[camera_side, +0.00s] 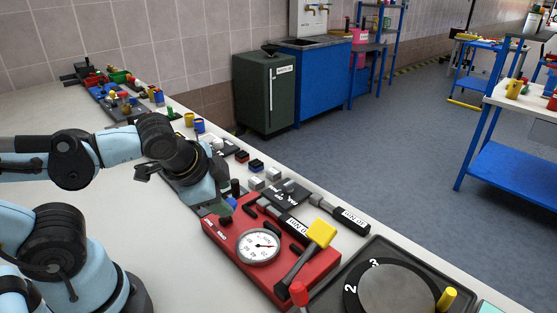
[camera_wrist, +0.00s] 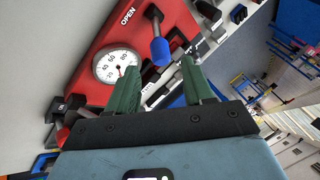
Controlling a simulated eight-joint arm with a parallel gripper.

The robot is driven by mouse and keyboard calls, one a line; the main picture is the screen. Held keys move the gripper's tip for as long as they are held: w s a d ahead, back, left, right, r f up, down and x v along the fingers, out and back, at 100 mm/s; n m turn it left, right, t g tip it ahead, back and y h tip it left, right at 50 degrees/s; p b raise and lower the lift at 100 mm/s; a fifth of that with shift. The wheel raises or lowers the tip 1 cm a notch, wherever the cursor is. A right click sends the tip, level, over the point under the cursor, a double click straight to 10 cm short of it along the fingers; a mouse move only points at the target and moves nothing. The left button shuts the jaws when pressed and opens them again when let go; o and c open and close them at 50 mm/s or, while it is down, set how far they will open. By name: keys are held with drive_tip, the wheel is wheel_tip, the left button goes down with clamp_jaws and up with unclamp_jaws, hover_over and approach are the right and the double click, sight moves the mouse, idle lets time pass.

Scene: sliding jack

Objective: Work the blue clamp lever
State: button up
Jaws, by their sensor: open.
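The blue clamp lever (camera_wrist: 160,50) shows in the wrist view as a blue knob on a dark stem over the red housing (camera_wrist: 85,60), near the word OPEN. In the side view the lever (camera_side: 231,203) is a small blue patch beside my gripper, partly hidden. My gripper (camera_wrist: 159,68) has its two green fingers apart, one on each side of the knob in the picture. The knob appears just beyond the fingertips; I cannot tell whether either finger touches it. In the side view my gripper (camera_side: 214,207) is low over the left end of the red housing (camera_side: 262,245).
A pressure gauge (camera_side: 258,246) sits on the housing. A yellow-ended lever (camera_side: 320,234) and a red knob (camera_side: 298,292) stand at its right end. A round numbered dial (camera_side: 395,290) is farther right.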

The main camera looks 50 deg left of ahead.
drive_tip(key=shift+v, duration=1.05)
drive_tip(key=w+n, duration=0.1)
drive_tip(key=n, duration=0.1)
drive_tip(key=w+n+h, duration=0.1)
drive_tip(key=w+n, duration=0.1)
drive_tip(key=n, duration=0.1)
drive_tip(key=shift+a+t, duration=0.1)
drive_tip(key=shift+t, duration=0.2)
drive_tip(key=shift+w+a+n+t+h, duration=0.1)
drive_tip(key=shift+w+n+t+h, duration=0.35)
drive_tip(key=shift+n, duration=0.45)
drive_tip(key=shift+w, duration=0.1)
